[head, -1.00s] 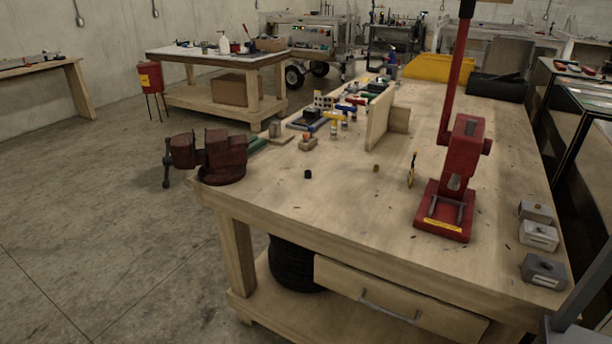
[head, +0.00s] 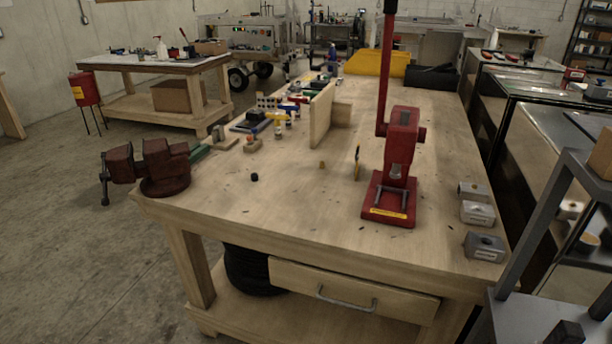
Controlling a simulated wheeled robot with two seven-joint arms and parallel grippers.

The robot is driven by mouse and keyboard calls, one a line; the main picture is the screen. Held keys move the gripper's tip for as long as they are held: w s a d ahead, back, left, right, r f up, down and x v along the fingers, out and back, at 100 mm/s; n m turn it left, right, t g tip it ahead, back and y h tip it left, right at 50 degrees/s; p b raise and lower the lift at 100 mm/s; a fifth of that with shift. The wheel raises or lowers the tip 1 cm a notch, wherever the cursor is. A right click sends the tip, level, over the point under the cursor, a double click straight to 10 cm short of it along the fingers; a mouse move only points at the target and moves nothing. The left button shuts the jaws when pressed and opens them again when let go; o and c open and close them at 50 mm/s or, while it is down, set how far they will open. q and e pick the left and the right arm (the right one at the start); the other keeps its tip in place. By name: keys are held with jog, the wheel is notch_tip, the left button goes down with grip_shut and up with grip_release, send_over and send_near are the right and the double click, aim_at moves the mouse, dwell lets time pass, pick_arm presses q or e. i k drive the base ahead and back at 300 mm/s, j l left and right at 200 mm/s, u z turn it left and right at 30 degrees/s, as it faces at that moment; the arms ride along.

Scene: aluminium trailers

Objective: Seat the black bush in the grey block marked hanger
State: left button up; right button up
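The black bush (head: 254,177) is a small dark cylinder standing on the bench top, right of the red-brown vise. Three blocks sit along the bench's right edge: a grey block at the back (head: 473,190), a paler block in the middle (head: 477,212) and a darker grey block in front (head: 484,248). Each seems to have a hole in its top and a pale label on its front. The labels are too small to read, so I cannot tell which block is marked hanger. Neither gripper shows in the head view.
A red arbor press (head: 397,170) stands between the bush and the blocks. A small tan bush (head: 322,165) and a thin yellow-and-black item (head: 357,162) stand nearer the middle. The vise (head: 160,167) is at the left corner. A grey metal frame (head: 540,250) stands right of the bench.

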aim_at(495, 252)
jog(key=i+j+z, duration=0.1)
jog(key=j+z, duration=0.55)
jog(key=z, duration=0.25)
jog(key=j+z, duration=0.45)
